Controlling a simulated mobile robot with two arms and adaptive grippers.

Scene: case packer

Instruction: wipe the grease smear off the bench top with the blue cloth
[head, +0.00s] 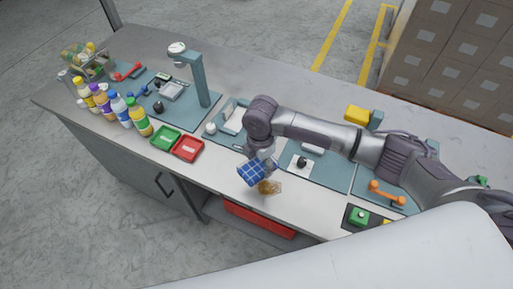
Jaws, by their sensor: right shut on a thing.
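The blue checked cloth (251,172) is held by my right gripper (259,161), just above or on the bench top; I cannot tell whether it touches. The brown grease smear (270,187) shows on the bench top (226,178) just right of and in front of the cloth. The cloth may cover part of the smear. My right gripper is shut on the cloth, its fingertips largely hidden by the cloth and wrist. My left gripper is not in view.
Green (166,139) and red trays (188,149) lie left of the cloth. Several bottles (116,104) stand farther left. A gauge stand (201,80) rises at the back. A green button box (359,216) is at the right front. Bare bench surrounds the smear.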

